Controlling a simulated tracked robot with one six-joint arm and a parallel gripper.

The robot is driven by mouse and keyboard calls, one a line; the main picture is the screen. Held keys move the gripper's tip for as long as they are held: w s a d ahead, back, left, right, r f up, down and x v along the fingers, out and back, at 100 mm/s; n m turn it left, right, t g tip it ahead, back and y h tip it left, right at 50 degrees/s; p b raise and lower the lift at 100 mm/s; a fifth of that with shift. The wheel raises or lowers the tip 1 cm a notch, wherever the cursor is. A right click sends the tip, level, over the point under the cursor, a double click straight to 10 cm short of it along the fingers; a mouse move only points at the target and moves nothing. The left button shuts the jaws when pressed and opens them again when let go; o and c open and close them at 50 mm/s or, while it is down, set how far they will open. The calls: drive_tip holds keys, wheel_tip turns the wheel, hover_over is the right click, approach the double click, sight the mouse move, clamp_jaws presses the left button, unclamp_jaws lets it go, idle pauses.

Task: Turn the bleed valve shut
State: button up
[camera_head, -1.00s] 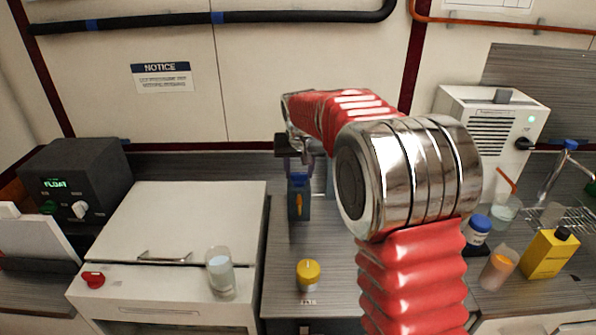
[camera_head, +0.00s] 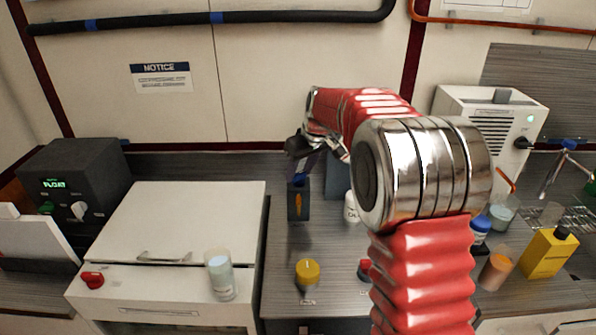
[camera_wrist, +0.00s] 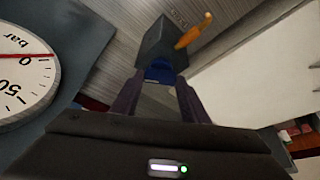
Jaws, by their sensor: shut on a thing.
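The bleed valve is a dark block (camera_head: 298,205) on the grey counter, with an orange lever or marker on its front and a blue knob (camera_head: 299,179) on top. The wrist view shows the block (camera_wrist: 153,42), the orange part (camera_wrist: 194,31) and the blue knob (camera_wrist: 160,73). My gripper (camera_head: 302,174) reaches it from above, its fingers tilted. In the wrist view my gripper (camera_wrist: 158,82) is shut on the blue knob, one finger on each side. The fingers hide part of the knob.
A round gauge (camera_wrist: 20,72) on a blue-grey panel is close beside the gripper. A yellow-topped knob (camera_head: 307,272), a white bottle (camera_head: 351,208) and a red-topped item (camera_head: 365,270) stand nearby. A glass (camera_head: 220,275) stands on the white cabinet at left.

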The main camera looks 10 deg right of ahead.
drive_tip(key=n+y, duration=0.1)
drive_tip(key=n, duration=0.1)
drive_tip(key=n+g, duration=0.1)
drive_tip(key=n, duration=0.2)
drive_tip(key=shift+w+d+y, duration=0.2)
drive_tip(key=shift+y, duration=0.2)
drive_tip(key=n+g, duration=0.1)
drive_tip(key=n, duration=0.2)
drive_tip(key=n+g, duration=0.1)
drive_tip(key=n, duration=0.2)
drive_tip(key=shift+w+d+y, duration=0.1)
drive_tip(key=shift+w+y, duration=0.05)
drive_tip(key=shift+y, duration=0.25)
drive_tip(key=o, duration=1.1)
drive_tip(key=shift+c, duration=0.2)
drive_tip(key=v, duration=1.3)
drive_tip(key=shift+d+r, duration=0.15)
drive_tip(key=shift+r, duration=0.15)
drive_tip(key=shift+r, duration=0.1)
